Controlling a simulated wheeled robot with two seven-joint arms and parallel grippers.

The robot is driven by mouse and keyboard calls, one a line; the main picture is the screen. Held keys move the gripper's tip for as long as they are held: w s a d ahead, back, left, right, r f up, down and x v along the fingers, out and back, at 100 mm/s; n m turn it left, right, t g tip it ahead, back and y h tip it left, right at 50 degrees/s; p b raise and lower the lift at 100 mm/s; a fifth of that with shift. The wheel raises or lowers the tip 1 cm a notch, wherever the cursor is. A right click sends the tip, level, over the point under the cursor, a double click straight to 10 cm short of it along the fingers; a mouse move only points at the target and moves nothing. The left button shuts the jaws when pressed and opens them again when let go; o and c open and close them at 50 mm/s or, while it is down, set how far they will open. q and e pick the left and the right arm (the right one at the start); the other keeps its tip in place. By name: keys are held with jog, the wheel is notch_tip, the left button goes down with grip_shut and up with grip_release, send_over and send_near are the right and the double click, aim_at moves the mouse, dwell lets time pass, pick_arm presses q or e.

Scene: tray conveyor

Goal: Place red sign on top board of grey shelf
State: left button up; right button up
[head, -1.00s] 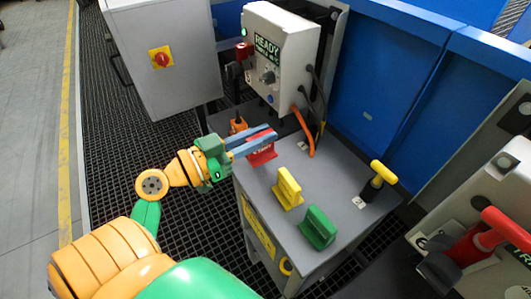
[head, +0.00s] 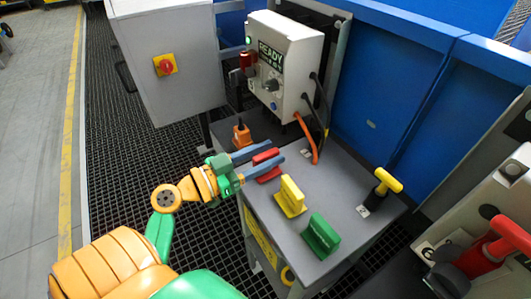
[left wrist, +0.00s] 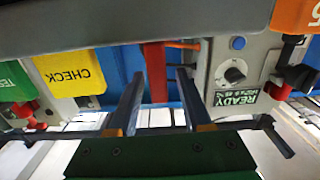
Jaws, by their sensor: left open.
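The red sign (head: 266,156) stands on the top board of the grey shelf (head: 340,190), near its left edge. My left gripper (head: 271,151) reaches in from the left, its two blue-grey fingers apart with the sign between them. In the left wrist view a red upright strip (left wrist: 155,72), likely the sign seen edge-on, shows between the open fingers (left wrist: 159,80). I see gaps beside it there. The sign's lower part is partly covered by the near finger in the head view. My right gripper is not in view.
A yellow sign (head: 290,196) and a green sign (head: 321,236) stand nearer on the board. An orange sign (head: 241,133) is behind my gripper. A control box (head: 283,65) reading READY rises at the back, with cables. A yellow T-handle (head: 385,183) stands at the right.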

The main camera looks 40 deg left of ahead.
pick_arm(q)
jog(key=shift+s+a, duration=0.1)
jog(key=shift+s, duration=0.15)
jog(key=b+v, duration=0.3)
jog(key=v, duration=0.8)
jog(key=shift+s, duration=0.25)
jog(key=shift+a, duration=0.1)
